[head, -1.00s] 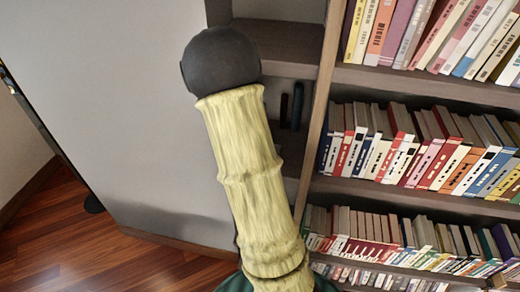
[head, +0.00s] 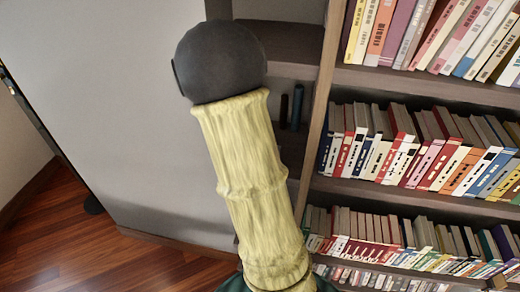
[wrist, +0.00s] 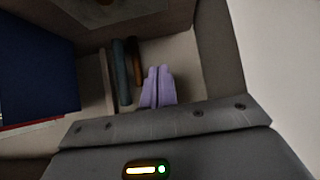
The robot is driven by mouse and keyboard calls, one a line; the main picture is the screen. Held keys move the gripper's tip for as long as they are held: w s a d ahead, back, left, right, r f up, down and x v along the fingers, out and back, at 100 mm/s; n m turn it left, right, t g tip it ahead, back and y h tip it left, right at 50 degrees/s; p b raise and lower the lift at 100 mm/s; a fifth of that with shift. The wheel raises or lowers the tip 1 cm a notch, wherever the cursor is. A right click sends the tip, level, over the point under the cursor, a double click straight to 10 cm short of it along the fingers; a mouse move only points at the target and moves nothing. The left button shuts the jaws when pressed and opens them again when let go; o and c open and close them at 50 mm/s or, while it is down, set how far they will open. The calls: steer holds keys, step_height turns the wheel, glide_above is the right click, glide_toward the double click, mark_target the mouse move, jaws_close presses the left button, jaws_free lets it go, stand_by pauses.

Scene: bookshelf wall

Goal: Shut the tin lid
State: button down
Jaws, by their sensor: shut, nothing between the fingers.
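I see no tin or tin lid that I can make out in either view. My gripper (wrist: 157,87) shows in the wrist view as two purple fingers side by side, shut, with nothing between them. The fingers point into a shelf compartment, in front of a few upright books. I cannot tell whether the fingertips touch anything. In the head view my own arm fills the middle and hides part of the shelf; the gripper itself does not show there.
In the head view the bookshelf (head: 322,118) holds rows of books (head: 360,155) on the right. A plain grey panel (head: 120,110) and wood floor (head: 70,235) lie left. In the wrist view a dark blue book (wrist: 35,70) is at left and a teal book (wrist: 121,72) stands behind.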

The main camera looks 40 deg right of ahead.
steer(key=shift+s+a, duration=1.2)
steer(key=shift+a, duration=0.1)
steer(key=s+a+f+n+y+b, duration=0.1)
steer(key=s+a+f+n+y, duration=0.15)
steer(key=a, duration=0.55)
steer(key=s+a+f+n+y+b, duration=0.1)
steer(key=s+a+f+n+y, duration=0.2)
steer(key=a, duration=0.4)
steer(key=s+a+f+n+g+y+b, duration=0.1)
steer(key=s+a+n+g, duration=0.3)
steer(key=s, duration=0.5)
steer(key=shift+s+a+f+y+b, duration=0.15)
steer(key=shift+s+a+y+b, duration=0.35)
steer(key=shift+a, duration=0.7)
steer(key=shift+w+n, duration=0.15)
steer(key=shift+n, duration=0.1)
